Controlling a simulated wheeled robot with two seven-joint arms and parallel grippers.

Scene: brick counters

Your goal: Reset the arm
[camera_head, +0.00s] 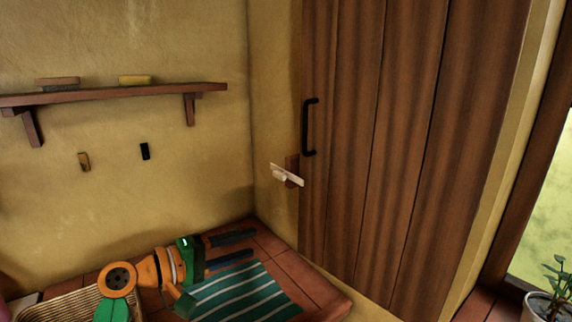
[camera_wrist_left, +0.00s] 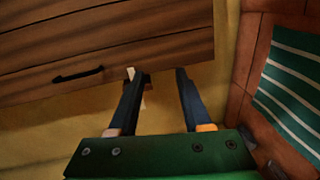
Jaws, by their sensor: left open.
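My left gripper (camera_head: 254,247) reaches in from the lower left above the tiled counter, its two dark fingers spread apart and pointing right. Nothing is between the fingers. In the left wrist view the left gripper (camera_wrist_left: 156,74) is open and empty, with the wooden door beyond its tips. My right gripper is not in view.
A brown wooden door (camera_head: 400,130) with a black handle (camera_head: 306,127) stands to the right. A pale latch (camera_head: 286,175) is beside it. A striped green cloth (camera_head: 245,298) lies on the counter (camera_head: 310,285) near a wicker basket (camera_head: 65,309). A shelf (camera_head: 110,93) hangs left.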

